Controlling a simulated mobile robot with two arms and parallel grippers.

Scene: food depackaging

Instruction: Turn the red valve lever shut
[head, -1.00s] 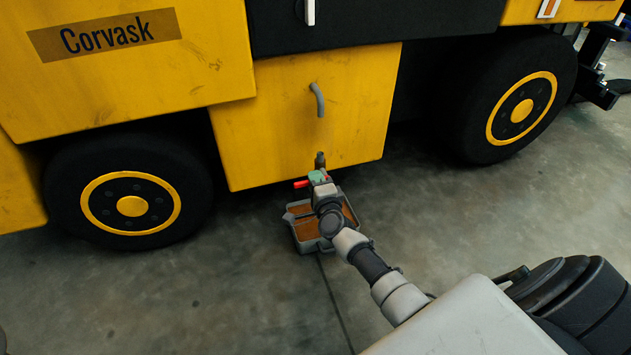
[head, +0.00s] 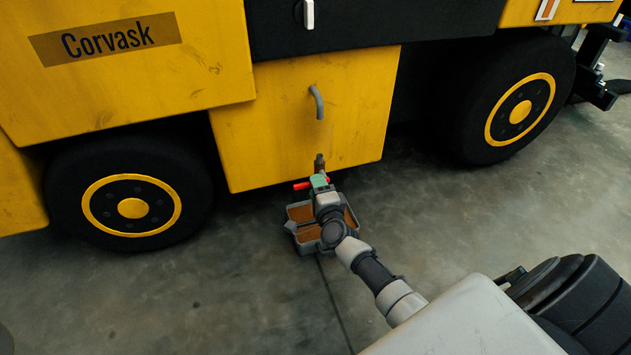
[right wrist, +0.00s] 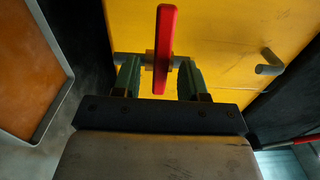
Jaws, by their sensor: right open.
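The red valve lever (head: 302,185) sits at the bottom of the yellow machine panel, on a short grey pipe (head: 320,161). In the right wrist view the lever (right wrist: 165,45) stands lengthwise up the picture, between the two green fingers. My right gripper (head: 320,181) is at the lever, and its fingers (right wrist: 160,75) are open with a gap on each side of the lever. In the head view the gripper hides the lever's middle. My left gripper is not in view.
A grey tray with a brown inside (head: 304,249) lies on the floor below the valve. A bent grey handle (head: 317,102) is on the yellow panel (head: 265,120) above. Black wheels stand left (head: 75,205) and right (head: 470,130).

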